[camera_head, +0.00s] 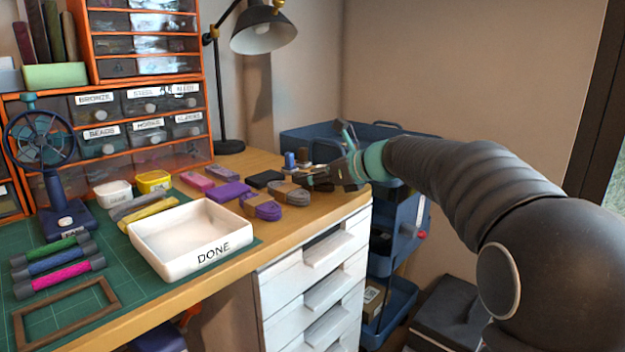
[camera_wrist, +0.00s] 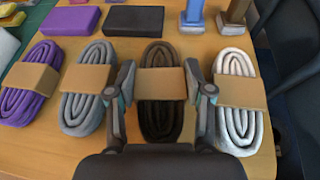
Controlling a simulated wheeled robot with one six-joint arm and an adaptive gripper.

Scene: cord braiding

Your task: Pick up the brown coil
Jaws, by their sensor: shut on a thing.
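The brown coil (camera_wrist: 160,117), dark with a tan paper band, lies on the wooden table in the wrist view. My gripper (camera_wrist: 162,92) has one finger on each side of it and is shut on it at the band. In the head view my gripper (camera_head: 325,177) is at the table's right end, and I cannot make out the brown coil there. A grey coil (camera_wrist: 85,110) lies just left of my gripper and a white coil (camera_wrist: 238,123) just right, each with a tan band.
A purple coil (camera_wrist: 35,105) lies farther left. The white DONE tray (camera_head: 210,250) stands on the green mat (camera_head: 140,305). A blue cart (camera_head: 395,265) stands beyond the table's right edge.

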